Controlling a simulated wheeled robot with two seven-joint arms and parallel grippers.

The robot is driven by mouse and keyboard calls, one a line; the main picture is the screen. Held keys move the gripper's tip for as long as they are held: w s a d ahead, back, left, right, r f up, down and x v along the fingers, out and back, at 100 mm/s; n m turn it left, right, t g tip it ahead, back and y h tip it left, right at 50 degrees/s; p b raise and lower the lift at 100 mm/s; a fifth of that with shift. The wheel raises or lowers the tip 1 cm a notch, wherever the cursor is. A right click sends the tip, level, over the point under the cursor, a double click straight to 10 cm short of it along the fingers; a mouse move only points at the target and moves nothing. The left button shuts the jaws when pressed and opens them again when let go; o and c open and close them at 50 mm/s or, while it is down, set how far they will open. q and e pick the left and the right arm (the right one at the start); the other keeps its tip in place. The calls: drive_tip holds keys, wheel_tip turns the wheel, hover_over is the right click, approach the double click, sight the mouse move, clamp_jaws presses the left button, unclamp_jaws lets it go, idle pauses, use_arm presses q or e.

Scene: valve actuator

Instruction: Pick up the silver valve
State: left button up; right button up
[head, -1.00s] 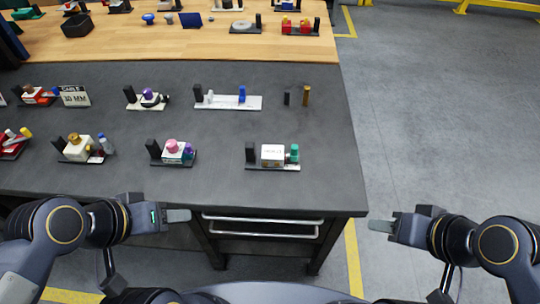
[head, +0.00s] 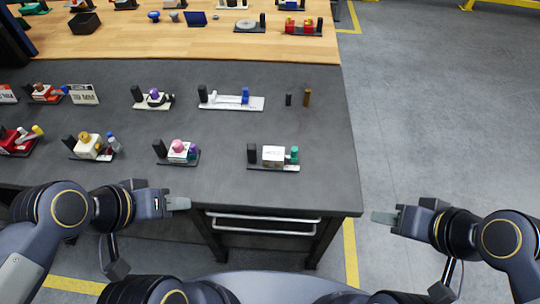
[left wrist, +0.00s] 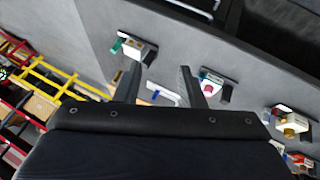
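I cannot tell for sure which piece is the silver valve. A flat grey-silver disc on a plate (head: 247,26) stands on the wooden bench at the back. A pale plate with a white-grey piece and a blue one (head: 232,103) lies on the dark table. A white block unit with a teal knob (head: 274,155) stands nearer the front edge; it also shows in the left wrist view (left wrist: 133,47). My left gripper (head: 180,203) is at the table's front edge, apart from all units; its fingers are spread and empty in the left wrist view (left wrist: 160,85). My right gripper (head: 383,217) is off the table's right side; its finger gap is unclear.
A drawer handle (head: 262,216) is below the front edge. Floor at right is clear.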

use_arm(q)
drive_tip(key=w+r+g, duration=0.2)
drive_tip(key=w, duration=0.8)
drive_tip(key=m+g+y, duration=0.2)
drive_tip(key=g+y, duration=0.2)
hover_over(251, 146)
wheel_tip(251, 146, down, 11)
drive_tip(key=f, duration=0.7)
drive_tip(key=shift+w+f+b, duration=0.15)
drive_tip(key=shift+w+b, duration=0.15)
drive_tip(key=shift+s+f, duration=0.2)
drive_tip(key=shift+f, duration=2.7)
drive_tip(key=shift+r, duration=0.1)
clamp_jaws()
